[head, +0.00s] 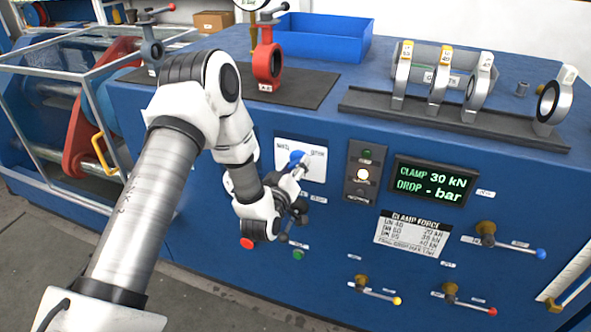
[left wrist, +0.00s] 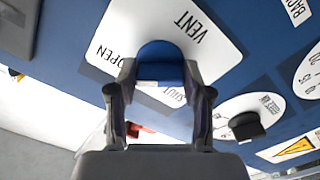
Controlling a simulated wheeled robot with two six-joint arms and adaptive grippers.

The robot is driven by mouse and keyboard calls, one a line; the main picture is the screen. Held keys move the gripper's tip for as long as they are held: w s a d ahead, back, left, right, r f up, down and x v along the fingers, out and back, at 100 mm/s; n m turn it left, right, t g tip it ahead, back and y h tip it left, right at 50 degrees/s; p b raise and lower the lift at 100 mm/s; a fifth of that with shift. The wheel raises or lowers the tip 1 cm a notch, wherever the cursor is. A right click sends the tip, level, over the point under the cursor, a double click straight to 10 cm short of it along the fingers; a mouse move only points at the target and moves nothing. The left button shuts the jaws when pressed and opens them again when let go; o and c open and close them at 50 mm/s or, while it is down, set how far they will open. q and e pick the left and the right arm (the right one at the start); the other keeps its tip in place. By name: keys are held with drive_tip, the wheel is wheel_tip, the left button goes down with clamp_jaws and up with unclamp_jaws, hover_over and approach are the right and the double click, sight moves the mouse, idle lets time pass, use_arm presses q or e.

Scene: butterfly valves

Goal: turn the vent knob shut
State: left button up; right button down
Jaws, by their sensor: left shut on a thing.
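The blue vent knob (head: 296,157) sits on a white label plate (head: 318,165) on the front of the blue cabinet. In the left wrist view the plate (left wrist: 222,52) reads VENT, OPEN and SHUT, and the blue knob (left wrist: 162,62) stands between the fingers. My left gripper (head: 299,170) is shut on the knob; it also shows in the left wrist view (left wrist: 160,80) with a finger on each side. The fingers and palm hide part of the plate. My right gripper is not in view.
Right of the plate are a button panel (head: 362,174) and a green display (head: 432,181) reading CLAMP 30 kN. Valve handles with coloured tips (head: 513,241) stick out lower right. A red valve (head: 267,62) and a blue bin (head: 325,38) stand on top.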

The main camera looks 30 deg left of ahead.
use_arm(q)
drive_tip(key=shift+f+n+b, duration=0.2)
drive_tip(key=shift+n+b, duration=0.5)
drive_tip(key=n+b, duration=1.4)
drive_tip(key=shift+n, duration=0.3)
drive_tip(key=n+b, duration=0.3)
drive_tip(key=shift+r+n+b, duration=0.2)
drive_tip(key=shift+n+b, duration=1.15)
drive_tip(key=shift+n, duration=0.65)
drive_tip(key=o, duration=1.2)
drive_tip(key=shift+c, duration=0.2)
